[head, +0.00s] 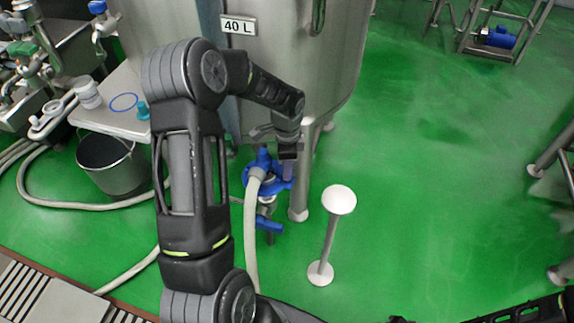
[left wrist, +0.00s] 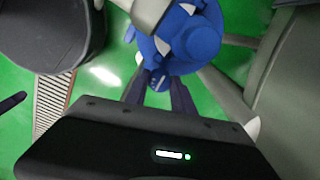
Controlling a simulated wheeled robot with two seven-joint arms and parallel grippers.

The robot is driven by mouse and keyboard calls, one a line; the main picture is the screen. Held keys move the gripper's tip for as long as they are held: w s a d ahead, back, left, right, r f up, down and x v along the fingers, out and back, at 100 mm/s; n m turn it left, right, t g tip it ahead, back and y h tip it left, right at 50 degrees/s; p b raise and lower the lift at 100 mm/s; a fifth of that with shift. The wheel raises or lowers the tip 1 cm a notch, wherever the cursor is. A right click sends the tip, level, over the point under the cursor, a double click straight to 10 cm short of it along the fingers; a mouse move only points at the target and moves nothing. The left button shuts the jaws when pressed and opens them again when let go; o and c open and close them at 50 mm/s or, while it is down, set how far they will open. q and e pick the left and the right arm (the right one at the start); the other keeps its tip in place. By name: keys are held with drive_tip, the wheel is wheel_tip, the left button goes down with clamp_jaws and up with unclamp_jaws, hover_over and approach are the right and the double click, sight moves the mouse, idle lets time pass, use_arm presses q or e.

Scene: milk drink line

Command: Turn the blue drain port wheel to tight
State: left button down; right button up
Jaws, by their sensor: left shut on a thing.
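The blue drain port wheel (head: 262,160) sits low beside the tank's leg, at the middle of the head view. It also shows as a lobed blue shape at the top of the left wrist view (left wrist: 193,40). My left gripper (head: 287,172) reaches down to the wheel's right side. In the left wrist view, a blue lobe of the wheel lies between the two dark fingers (left wrist: 157,88), which are shut on it. My arm and gripper hide part of the wheel in the head view. The wheel's tight mark cannot be read.
A steel tank (head: 290,60) labelled 40 L stands behind. A pale hose (head: 250,235) runs down from the port, with a blue lever (head: 268,224) below. A white-topped post (head: 339,200) stands at the right. A bucket (head: 112,165) is at the left.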

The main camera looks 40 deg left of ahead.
use_arm(q)
drive_tip(key=shift+m, duration=0.5)
drive_tip(key=c, duration=1.1)
unclamp_jaws()
drive_tip(key=shift+o, duration=0.2)
wheel_tip(320, 180, up, 8)
drive_tip(key=shift+f, duration=0.1)
